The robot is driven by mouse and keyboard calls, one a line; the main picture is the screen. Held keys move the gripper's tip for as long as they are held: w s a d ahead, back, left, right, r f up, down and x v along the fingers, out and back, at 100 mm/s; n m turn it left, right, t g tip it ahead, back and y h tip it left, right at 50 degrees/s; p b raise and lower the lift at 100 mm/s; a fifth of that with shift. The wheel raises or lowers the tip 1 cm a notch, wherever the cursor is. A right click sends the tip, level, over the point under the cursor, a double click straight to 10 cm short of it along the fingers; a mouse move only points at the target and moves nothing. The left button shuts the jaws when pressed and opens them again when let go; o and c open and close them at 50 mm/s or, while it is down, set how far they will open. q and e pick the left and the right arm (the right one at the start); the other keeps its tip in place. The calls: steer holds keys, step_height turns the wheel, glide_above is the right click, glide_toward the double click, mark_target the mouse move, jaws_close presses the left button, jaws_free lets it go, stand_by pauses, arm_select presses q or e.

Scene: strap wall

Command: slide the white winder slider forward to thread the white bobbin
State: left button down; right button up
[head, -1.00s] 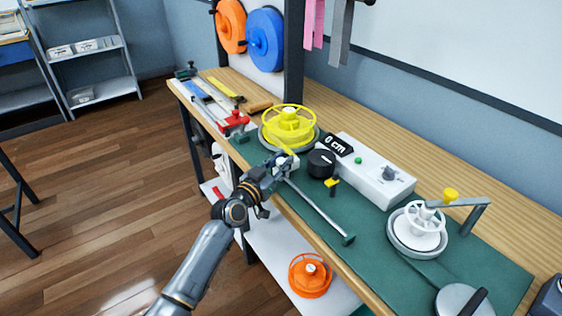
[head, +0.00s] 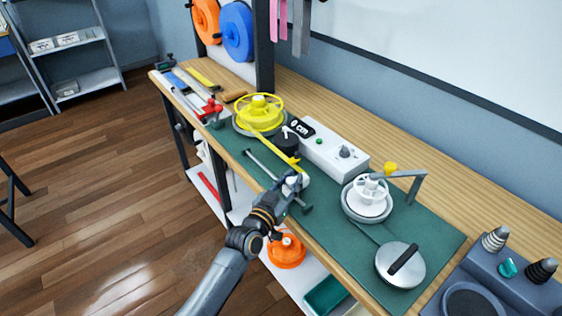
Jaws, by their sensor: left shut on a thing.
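The white winder slider (head: 303,181) is at my left gripper (head: 291,184), which is shut on it and partly hides it. It is on a thin grey rail (head: 265,167), near the rail's right end. A yellow strap (head: 278,148) runs from the yellow spool (head: 260,111) toward the slider; where it meets the slider is hard to see. The white bobbin (head: 370,187) sits upright on a round grey base to the right of the gripper, apart from the slider and strap. My right gripper is not in view.
A white counter box (head: 335,155) reading 0 cm and a black knob (head: 287,137) stand behind the rail. A grey bracket arm (head: 408,174) with a yellow tip stands by the bobbin. A silver disc with a black handle (head: 401,266) is in front. The green mat (head: 435,232) is partly bare.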

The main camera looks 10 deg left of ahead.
arm_select(q)
steer(key=s+d, duration=0.1)
steer(key=s+d+p, duration=0.1)
steer(key=shift+s+d, duration=0.15)
steer(key=shift+d, duration=0.2)
steer(key=shift+s+d+f, duration=0.1)
steer(key=shift+s+d, duration=0.1)
steer(key=shift+d, duration=0.05)
steer(key=shift+d+f+p, duration=0.1)
steer(key=shift+p, duration=0.2)
steer(key=shift+s+f, duration=0.1)
steer(key=c, duration=1.3)
jaws_free()
steer(key=shift+o, duration=1)
steer(key=shift+s, duration=0.15)
steer(key=shift+r, duration=0.25)
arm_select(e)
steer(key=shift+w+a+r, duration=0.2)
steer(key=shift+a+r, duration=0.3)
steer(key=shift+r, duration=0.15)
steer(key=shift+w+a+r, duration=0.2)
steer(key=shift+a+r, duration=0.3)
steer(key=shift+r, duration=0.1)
